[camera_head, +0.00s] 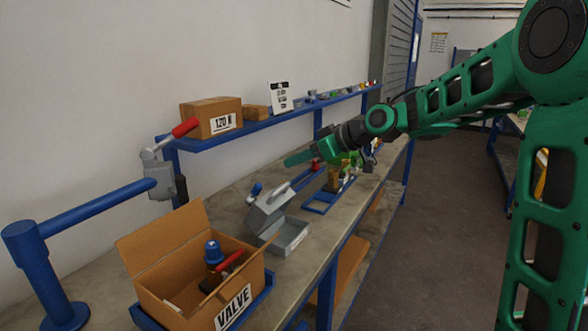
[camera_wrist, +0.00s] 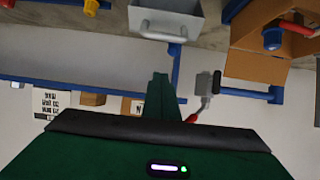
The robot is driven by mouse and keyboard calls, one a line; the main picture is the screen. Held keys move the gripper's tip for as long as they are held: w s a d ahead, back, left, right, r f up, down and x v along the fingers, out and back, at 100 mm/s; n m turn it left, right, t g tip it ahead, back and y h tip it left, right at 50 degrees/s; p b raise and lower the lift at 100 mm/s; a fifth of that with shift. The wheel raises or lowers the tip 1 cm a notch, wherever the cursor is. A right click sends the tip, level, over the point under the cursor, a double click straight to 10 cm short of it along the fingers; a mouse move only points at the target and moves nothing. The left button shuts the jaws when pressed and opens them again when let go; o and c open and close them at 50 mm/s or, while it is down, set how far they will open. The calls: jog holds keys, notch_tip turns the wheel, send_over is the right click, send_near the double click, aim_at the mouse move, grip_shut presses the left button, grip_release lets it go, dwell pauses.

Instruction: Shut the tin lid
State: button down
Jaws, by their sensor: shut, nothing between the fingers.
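The grey tin (camera_head: 290,240) stands on the workbench. Its lid (camera_head: 268,208) is open, raised steeply at the tin's back-left side, with a handle on its outer face. In the wrist view the lid (camera_wrist: 165,18) shows at the top, with its grey handle (camera_wrist: 163,37) towards the fingers. My gripper (camera_head: 290,160) is above and beyond the tin, its green fingers pointing left, apart from the lid. In the wrist view my gripper (camera_wrist: 160,78) is shut and empty.
A cardboard box marked VALVE (camera_head: 190,282) stands in front of the tin. A blue shelf (camera_head: 260,127) with a carton (camera_head: 212,117) runs along the wall. A red-handled clamp (camera_head: 160,170) is at left. A blue frame (camera_head: 322,200) lies beyond the tin.

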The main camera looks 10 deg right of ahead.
send_over(273, 203)
jog(key=w, duration=0.3)
jog(key=f, duration=0.2)
jog(key=d+f, duration=0.1)
jog(key=f, duration=0.1)
jog(key=shift+s+f, duration=0.1)
jog(key=shift+s, duration=0.15)
jog(key=shift+s+d+f, duration=0.5)
jog(key=shift+d+f, duration=0.1)
jog(key=shift+f, duration=0.1)
jog(key=shift+s+d+f, duration=0.45)
jog(key=shift+d+f, duration=0.05)
jog(key=shift+f, duration=0.1)
